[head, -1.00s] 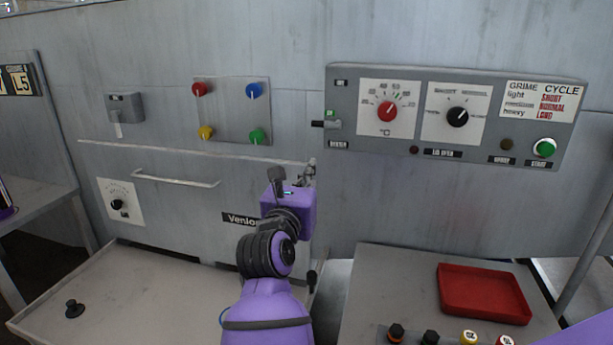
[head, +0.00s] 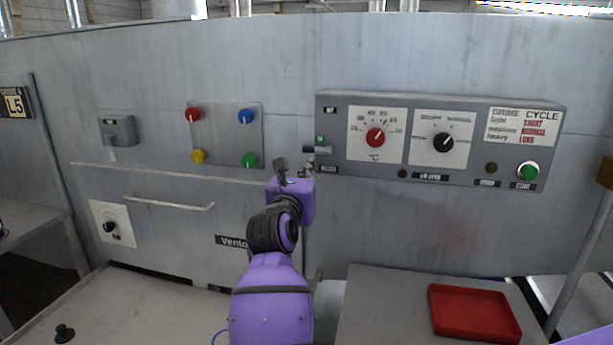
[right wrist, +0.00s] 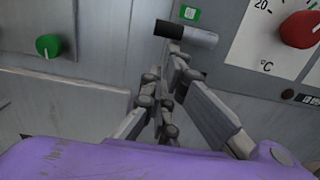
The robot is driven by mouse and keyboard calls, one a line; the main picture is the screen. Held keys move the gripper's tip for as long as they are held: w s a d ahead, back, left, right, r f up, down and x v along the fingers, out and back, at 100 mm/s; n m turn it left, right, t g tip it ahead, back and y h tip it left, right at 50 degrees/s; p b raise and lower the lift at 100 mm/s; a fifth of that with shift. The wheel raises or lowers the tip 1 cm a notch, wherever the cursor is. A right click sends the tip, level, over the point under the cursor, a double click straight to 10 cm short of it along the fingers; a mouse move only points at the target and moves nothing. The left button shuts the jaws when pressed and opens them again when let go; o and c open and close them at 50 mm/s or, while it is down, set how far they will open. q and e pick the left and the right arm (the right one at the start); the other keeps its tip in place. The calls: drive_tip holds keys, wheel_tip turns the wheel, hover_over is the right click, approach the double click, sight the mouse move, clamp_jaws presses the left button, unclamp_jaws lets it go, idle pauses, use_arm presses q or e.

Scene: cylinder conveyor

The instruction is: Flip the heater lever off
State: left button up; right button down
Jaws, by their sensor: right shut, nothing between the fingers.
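The heater lever (head: 316,149) is at the left end of the grey control panel, beside a small green light (head: 320,139). In the right wrist view the lever (right wrist: 186,34) lies sideways, its black tip pointing left. My right gripper (head: 308,166) is just below the lever in the head view. In the right wrist view its fingers (right wrist: 173,50) are shut and empty, with the tips right under the lever's shaft. I cannot tell whether they touch it. My left gripper is not in view.
The panel holds a red temperature knob (head: 375,137), a black knob (head: 443,142) and a green start button (head: 527,170). Four-colour knobs sit on a plate (head: 224,130) to the left. A red tray (head: 474,312) lies on the right table. A door handle (head: 170,204) sticks out left.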

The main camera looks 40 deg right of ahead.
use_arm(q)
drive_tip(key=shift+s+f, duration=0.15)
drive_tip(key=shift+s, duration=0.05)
use_arm(e)
drive_tip(key=shift+w+a+r+m, duration=0.2)
drive_tip(key=shift+w+r+m, duration=0.1)
drive_tip(key=shift+m, duration=0.4)
